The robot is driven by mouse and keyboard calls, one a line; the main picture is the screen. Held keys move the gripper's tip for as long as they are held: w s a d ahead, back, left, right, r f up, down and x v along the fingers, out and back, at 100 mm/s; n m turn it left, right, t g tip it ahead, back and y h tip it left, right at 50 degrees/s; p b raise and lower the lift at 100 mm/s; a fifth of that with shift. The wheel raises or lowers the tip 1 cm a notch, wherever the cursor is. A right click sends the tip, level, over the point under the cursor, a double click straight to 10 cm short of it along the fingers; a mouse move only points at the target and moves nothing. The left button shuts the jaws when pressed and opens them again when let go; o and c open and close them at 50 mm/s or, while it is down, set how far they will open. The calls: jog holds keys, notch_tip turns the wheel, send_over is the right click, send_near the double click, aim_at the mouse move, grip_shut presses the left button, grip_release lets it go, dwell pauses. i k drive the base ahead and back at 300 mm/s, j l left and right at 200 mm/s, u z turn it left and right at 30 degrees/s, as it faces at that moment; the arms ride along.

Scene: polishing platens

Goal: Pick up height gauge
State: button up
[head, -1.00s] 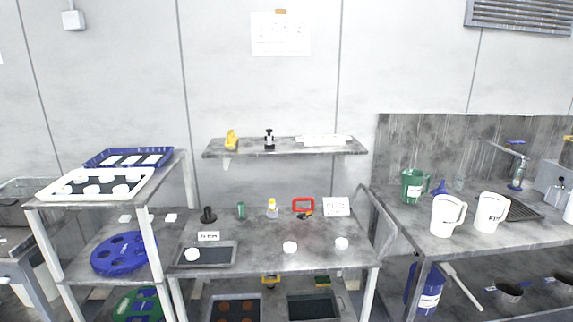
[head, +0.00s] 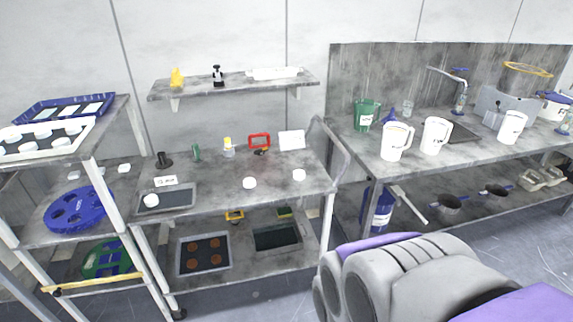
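A small black upright device with a pale middle (head: 217,76) stands on the wall shelf, between a yellow item and a white tray; it looks most like a height gauge, but it is too small to be sure. A short black cylindrical piece on a wider base (head: 164,160) stands at the back left of the middle bench. Grey and purple links of my arm fill the lower right, in front of the floor. My gripper's fingers do not show.
The wall shelf (head: 290,88) hangs above the middle bench (head: 215,202). The bench holds a tray, white round pieces, bottles and a red-framed item (head: 259,141). White jugs (head: 396,142) stand on the right bench. Floor between benches looks clear.

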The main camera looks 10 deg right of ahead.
aim_at(217, 74)
jog(key=i+u, duration=0.1)
jog(key=i, duration=0.35)
jog(key=i+l, duration=0.15)
jog(key=i, duration=0.3)
jog(key=j+u, duration=0.05)
